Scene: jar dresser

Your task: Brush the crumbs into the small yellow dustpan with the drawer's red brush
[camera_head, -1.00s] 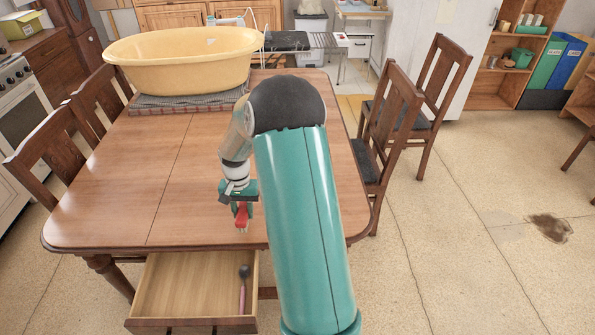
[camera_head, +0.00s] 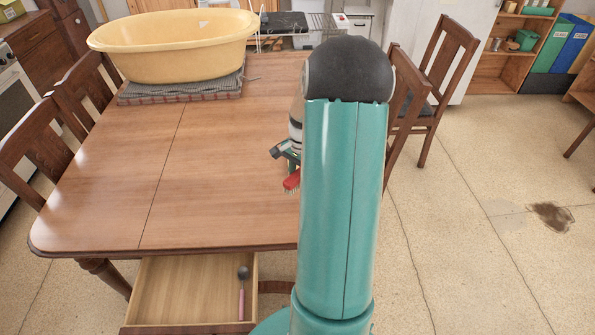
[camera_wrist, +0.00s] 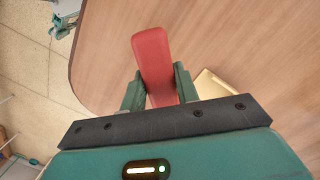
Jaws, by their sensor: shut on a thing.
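My gripper (camera_head: 290,168) is shut on the red brush (camera_head: 292,181) above the right part of the wooden table (camera_head: 200,140). In the wrist view the brush (camera_wrist: 153,58) sticks out between the two green fingers (camera_wrist: 157,92). A pale yellow flat thing (camera_wrist: 213,88), which looks like the dustpan, lies on the table there, partly hidden by my gripper. The open drawer (camera_head: 185,285) below the table holds only a pink-handled tool with a dark round head (camera_head: 242,290). I cannot make out crumbs. My arm hides part of the table's right side in the head view.
A large yellow basin (camera_head: 175,48) stands on a folded cloth (camera_head: 180,90) at the table's back left. Wooden chairs stand at the left (camera_head: 35,145) and right (camera_head: 440,85). The table's middle is clear. A dark stain (camera_head: 552,216) marks the floor at right.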

